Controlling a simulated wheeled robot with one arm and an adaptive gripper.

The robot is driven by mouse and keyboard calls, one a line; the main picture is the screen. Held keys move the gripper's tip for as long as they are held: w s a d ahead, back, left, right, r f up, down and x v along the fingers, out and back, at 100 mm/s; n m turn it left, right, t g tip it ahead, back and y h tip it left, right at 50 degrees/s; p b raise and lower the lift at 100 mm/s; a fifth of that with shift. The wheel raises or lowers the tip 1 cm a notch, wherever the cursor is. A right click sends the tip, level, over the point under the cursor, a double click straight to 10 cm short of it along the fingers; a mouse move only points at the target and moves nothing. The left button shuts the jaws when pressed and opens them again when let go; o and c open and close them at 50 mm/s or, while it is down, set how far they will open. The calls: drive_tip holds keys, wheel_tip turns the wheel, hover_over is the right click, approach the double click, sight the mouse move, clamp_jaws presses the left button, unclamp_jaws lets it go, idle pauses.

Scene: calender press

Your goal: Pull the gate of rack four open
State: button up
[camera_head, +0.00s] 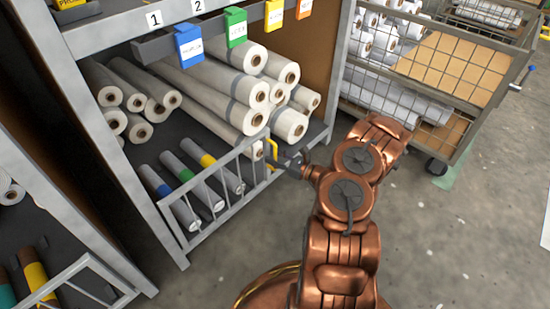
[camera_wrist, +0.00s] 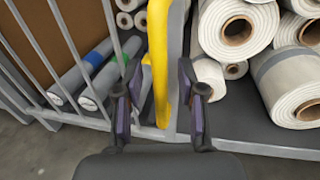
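A grey barred gate (camera_head: 222,193) stands across the left part of the lower rack bay, upright in front of several rolls. No number four shows on it. Its yellow handle (camera_head: 272,151) is at the gate's right end. In the wrist view the yellow handle (camera_wrist: 161,75) stands upright between my fingers, with gate bars (camera_wrist: 70,40) to the left. My gripper (camera_head: 285,163) is at the handle; in the wrist view my gripper (camera_wrist: 160,98) is open, with a gap visible on the finger sides. Whether a finger touches the handle I cannot tell.
White rolls (camera_head: 245,90) fill the bay. Another barred gate (camera_head: 85,280) is at lower left. Labels 1 and 2 (camera_head: 154,19) mark the upper beam. A wire cart (camera_head: 440,75) stands at right. Concrete floor (camera_head: 450,240) is clear at lower right.

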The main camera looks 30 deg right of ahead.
clamp_jaws()
idle(0.6)
